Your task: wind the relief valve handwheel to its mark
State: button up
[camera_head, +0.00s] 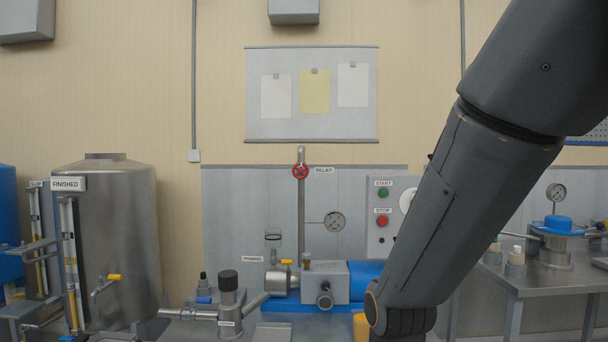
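The relief valve handwheel (300,171) is a small red wheel on a vertical grey pipe (301,215), in front of a grey back panel. A white label reading RELIEF (325,170) is just to its right. I cannot make out a mark on the wheel at this size. A round pressure gauge (335,222) sits lower right of the wheel, joined to the pipe by a thin line. My dark grey arm comes down from the upper right, right of the handwheel and apart from it in the picture. My gripper is below the frame and not seen.
A control box (384,245) with green START and red STOP buttons stands right of the gauge, partly behind my arm. A pump with a blue motor (366,278) sits below the pipe. A steel tank (112,240) labelled FINISHED stands left. A metal table (540,281) is right.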

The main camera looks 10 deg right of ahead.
aim_at(300, 170)
jog(key=z, duration=0.1)
jog(key=k, duration=0.35)
jog(key=u, duration=0.85)
jog(key=i, duration=1.45)
jog(key=z, duration=0.45)
